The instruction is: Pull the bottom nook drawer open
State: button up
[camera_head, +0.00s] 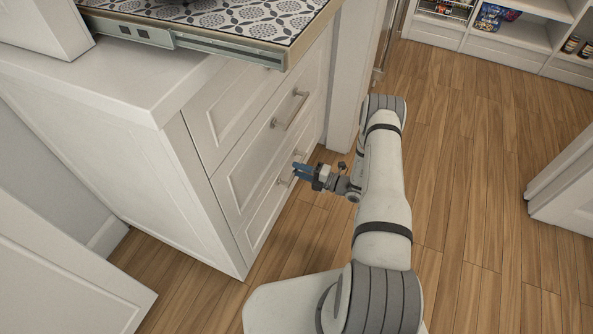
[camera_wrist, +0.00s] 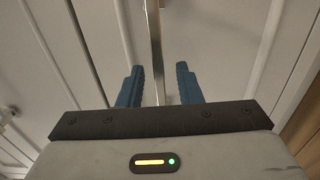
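The bottom nook drawer (camera_head: 264,219) is the lowest white panelled front of the cabinet and looks flush, so shut. Its metal bar handle (camera_head: 285,180) is partly hidden behind my gripper (camera_head: 302,171). In the wrist view, the handle (camera_wrist: 154,35) runs upright through the picture, between the two blue fingers of my gripper (camera_wrist: 159,78). The fingers stand apart, one on each side of the bar, with a visible gap on both sides. My gripper is open and holds nothing.
The middle drawer with its handle (camera_head: 290,109) is above. A pull-out shelf with a patterned top (camera_head: 240,17) juts out over the drawers. Wooden floor (camera_head: 465,150) is clear to the right. White shelves (camera_head: 525,35) stand at the back right, and a white panel (camera_head: 565,180) at right.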

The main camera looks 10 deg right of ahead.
jog(key=shift+w+a, duration=0.45)
jog(key=shift+a, duration=0.15)
grip_shut()
